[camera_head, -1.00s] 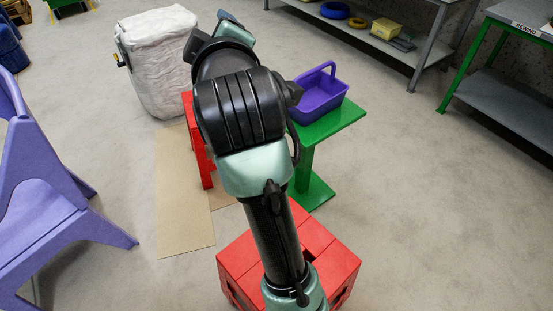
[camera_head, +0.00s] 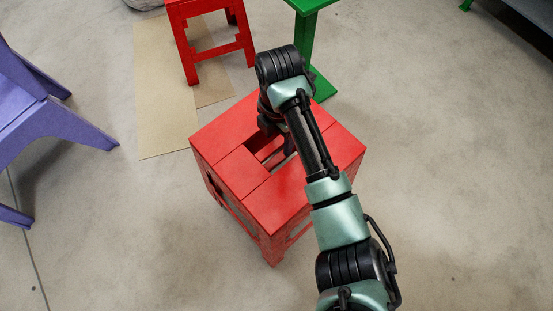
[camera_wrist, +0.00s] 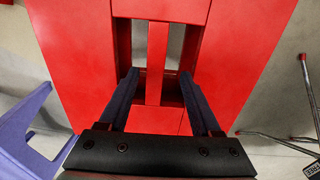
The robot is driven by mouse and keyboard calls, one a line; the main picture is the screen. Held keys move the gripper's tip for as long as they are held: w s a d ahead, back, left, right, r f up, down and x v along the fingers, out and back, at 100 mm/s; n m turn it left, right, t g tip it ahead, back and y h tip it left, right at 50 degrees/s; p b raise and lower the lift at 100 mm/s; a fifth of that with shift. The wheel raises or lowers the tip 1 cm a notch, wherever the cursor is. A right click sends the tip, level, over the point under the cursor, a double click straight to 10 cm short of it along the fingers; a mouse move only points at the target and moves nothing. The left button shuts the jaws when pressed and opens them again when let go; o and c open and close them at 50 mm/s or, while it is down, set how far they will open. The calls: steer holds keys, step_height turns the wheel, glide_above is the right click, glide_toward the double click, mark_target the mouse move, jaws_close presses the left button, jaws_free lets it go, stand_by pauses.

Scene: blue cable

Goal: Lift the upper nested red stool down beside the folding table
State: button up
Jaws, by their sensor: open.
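A red square stool (camera_head: 235,175) stands upright in the middle of the head view; I cannot tell clearly how many stools are nested in it. Its seat has a central slot. In the wrist view the red seat (camera_wrist: 75,50) fills most of the frame, with a red bar (camera_wrist: 156,60) running along the slot. My gripper (camera_wrist: 158,74) is open, its fingers at the slot, one on each side of the bar. In the head view my gripper (camera_head: 284,148) is over the slot, partly hidden by my arm. I cannot identify a folding table.
Another red stool (camera_head: 188,48) stands behind on a tan sheet (camera_head: 163,95). A green stand (camera_head: 306,45) is behind right. A purple chair (camera_head: 55,125) is at left. Thin metal legs (camera_wrist: 306,85) show at right in the wrist view. Floor front left is clear.

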steer(key=f+b, duration=0.1)
steer(key=f, duration=0.1)
steer(key=f+b, duration=0.1)
steer(key=f, duration=0.2)
steer(key=f+b, duration=0.1)
steer(key=f, duration=0.1)
steer(key=shift+w+a+f, duration=0.15)
steer(key=shift+w+f, duration=0.15)
steer(key=shift+c, duration=0.2)
jaws_close()
stand_by(0.9)
steer(key=shift+r, duration=0.15)
